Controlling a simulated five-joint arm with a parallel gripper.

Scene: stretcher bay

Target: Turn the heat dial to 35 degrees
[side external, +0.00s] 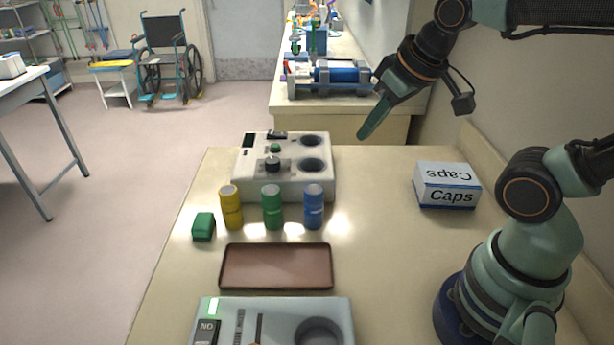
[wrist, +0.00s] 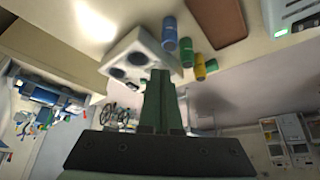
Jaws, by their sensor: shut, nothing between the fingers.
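A white unit (side external: 254,184) stands at the back of the table, with two dark round wells on its right half. A black knob (side external: 273,164), which looks like the heat dial, sits on its left half. I cannot read a scale or pointer on it. A smaller green knob (side external: 275,148) is behind it. The unit also shows in the wrist view (wrist: 146,43), where I cannot make out the dial. My gripper (side external: 362,136) is shut and empty, in the air to the right of the unit and apart from it. Its fingers point up in the wrist view (wrist: 159,74).
Yellow (side external: 231,208), green (side external: 272,208) and blue (side external: 314,208) cylinders stand before the unit. A green block (side external: 203,227), a brown tray (side external: 276,267), a second device (side external: 280,310) and a Caps box (side external: 447,186) are also on the table. The table's middle right is clear.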

